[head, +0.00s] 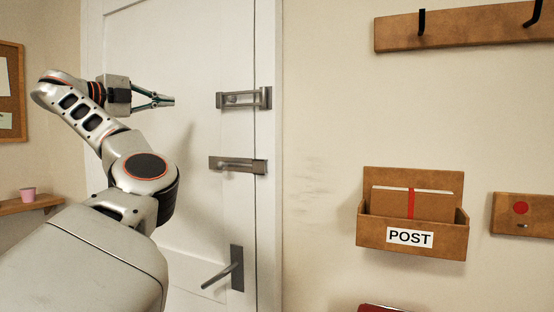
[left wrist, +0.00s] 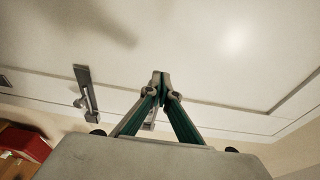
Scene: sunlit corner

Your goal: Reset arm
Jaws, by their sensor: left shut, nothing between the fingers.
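My left arm reaches in from the left of the head view, in front of a white door. My left gripper (head: 168,101) is shut and empty, apart from the door hardware and left of the upper latch. In the left wrist view its fingertips (left wrist: 160,76) meet, with the white door panel behind them. My right gripper is in neither view.
The white door (head: 185,50) carries an upper latch (head: 245,98), a lower latch (head: 238,164) and a lever handle (head: 236,268). To the right hang a POST box (head: 458,238) with a parcel and a hook rail (head: 470,27).

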